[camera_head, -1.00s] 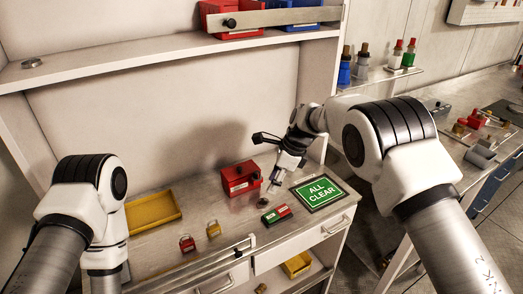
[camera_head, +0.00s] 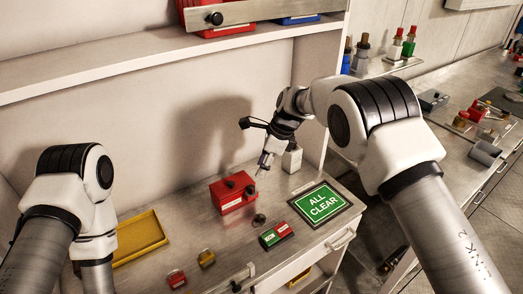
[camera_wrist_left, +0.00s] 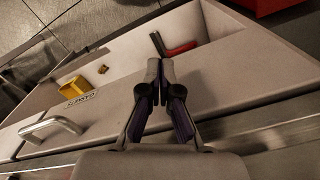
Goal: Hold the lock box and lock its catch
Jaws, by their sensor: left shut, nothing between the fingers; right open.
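The red lock box (camera_head: 232,197) stands on the metal worktop, with dark round knobs on its front and upper part. My right gripper (camera_head: 262,171) is open and points down just right of the box's upper right corner; I cannot tell whether it touches the box. The catch is too small to make out. My left gripper (camera_wrist_left: 160,64) is shut and empty in the left wrist view, above a pale drawer front. In the head view the left fingers are hidden.
A green ALL CLEAR sign (camera_head: 320,203), a red-green block (camera_head: 276,235), a small round disc (camera_head: 259,220), red (camera_head: 176,278) and yellow (camera_head: 206,258) padlocks and a yellow tray (camera_head: 141,238) lie on the worktop. A shelf (camera_head: 150,64) hangs above. A drawer handle (camera_wrist_left: 50,130) sticks out.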

